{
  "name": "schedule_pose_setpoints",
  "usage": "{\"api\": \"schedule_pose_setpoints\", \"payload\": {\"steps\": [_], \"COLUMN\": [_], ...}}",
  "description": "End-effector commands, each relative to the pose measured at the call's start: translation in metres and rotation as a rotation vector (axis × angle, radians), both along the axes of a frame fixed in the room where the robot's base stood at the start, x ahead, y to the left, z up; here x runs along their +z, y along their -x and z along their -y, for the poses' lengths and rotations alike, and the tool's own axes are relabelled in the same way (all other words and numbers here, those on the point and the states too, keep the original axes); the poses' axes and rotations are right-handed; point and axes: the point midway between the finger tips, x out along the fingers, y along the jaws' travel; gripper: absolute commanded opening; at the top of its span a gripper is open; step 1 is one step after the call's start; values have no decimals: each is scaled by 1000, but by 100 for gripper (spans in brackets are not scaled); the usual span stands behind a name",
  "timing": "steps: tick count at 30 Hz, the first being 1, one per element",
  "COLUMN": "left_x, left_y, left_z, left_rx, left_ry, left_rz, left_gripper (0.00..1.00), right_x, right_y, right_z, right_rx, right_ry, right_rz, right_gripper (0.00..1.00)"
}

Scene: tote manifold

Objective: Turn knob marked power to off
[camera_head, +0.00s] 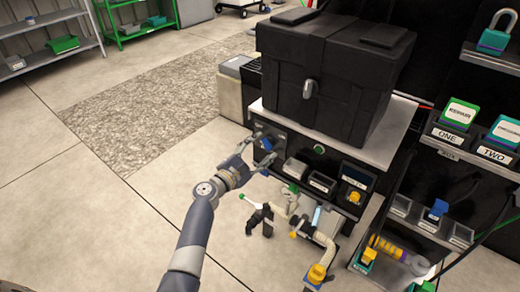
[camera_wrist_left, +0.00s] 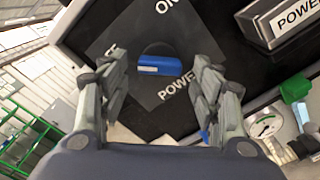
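The power knob (camera_wrist_left: 160,67) is a blue bar on a dark round base, seen in the left wrist view on a dark square plate (camera_wrist_left: 125,40). The plate reads "POWER" below the knob and "ON" at the top; a third label at the left is partly hidden by a finger. The bar lies nearly level in this view. In the head view the knob (camera_head: 266,144) is small, on the left of the black panel. My left gripper (camera_head: 262,154) is open, its fingers (camera_wrist_left: 156,78) spread on either side of the knob, with visible gaps. My right gripper is not in view.
A large black case (camera_head: 325,75) sits on the bench above the panel. Hoses and fittings (camera_head: 320,240) hang below it. A "POWER" sign block (camera_wrist_left: 280,22) and a round gauge (camera_wrist_left: 264,125) are at the right. Shelves (camera_head: 445,215) stand right; open floor (camera_head: 90,220) lies left.

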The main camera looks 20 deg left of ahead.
Motion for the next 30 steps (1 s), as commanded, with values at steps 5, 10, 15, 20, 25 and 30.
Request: {"api": "schedule_pose_setpoints", "payload": {"steps": [5,10,15,20,25,30], "left_x": [1,1,-1,-1,0,0], "left_y": [0,6,30,62,90,108], "left_z": [0,-3,-11,-23,-33,-39], "left_rx": [0,0,1,1,1,0], "left_ry": [-1,-2,-4,-3,-3,-1], "left_rz": [2,2,1,0,-1,0], "left_gripper": [58,58,58,58,58,58], "right_x": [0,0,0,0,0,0], "right_y": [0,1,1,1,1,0], "right_z": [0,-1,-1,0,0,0], "right_rx": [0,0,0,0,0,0], "right_ry": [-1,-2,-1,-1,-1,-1], "right_rz": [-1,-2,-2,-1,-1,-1], "right_gripper": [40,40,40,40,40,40]}}
